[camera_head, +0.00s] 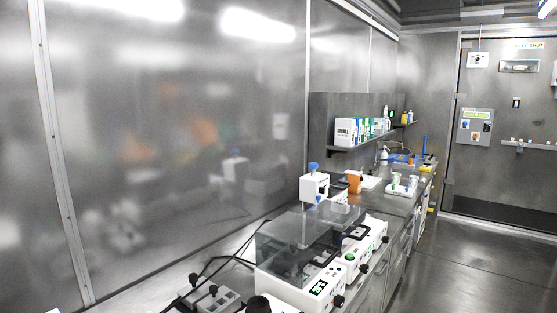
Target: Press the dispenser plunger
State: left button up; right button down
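No dispenser can be named with certainty from this distance. A white box-shaped unit with a blue top (314,187) stands on the counter against the metal wall, behind the clear-lidded machines. A small white bottle with a narrow top (384,157) stands farther back on the counter, below the shelf. I cannot tell which of these has a plunger. Neither of my grippers is in view.
Clear-lidded white machines (322,286) with black knobs fill the near counter, with cables beside them. Grey equipment (212,300) sits at the bottom edge. An orange container (354,181) and a white tray (402,191) stand farther back. The floor (465,265) at right is clear.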

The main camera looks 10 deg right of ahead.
aim_at(312, 165)
jog(key=i+l+u, duration=0.2)
jog(key=l, duration=0.2)
jog(key=i+l+u, duration=0.2)
jog(key=l, duration=0.2)
jog(key=i+l+u, duration=0.2)
jog(key=l, duration=0.25)
jog(key=l+u, duration=0.2)
jog(key=l, duration=0.2)
jog(key=i+l, duration=0.1)
jog(key=l, duration=0.45)
jog(key=i+l, duration=0.1)
jog(key=l, duration=0.45)
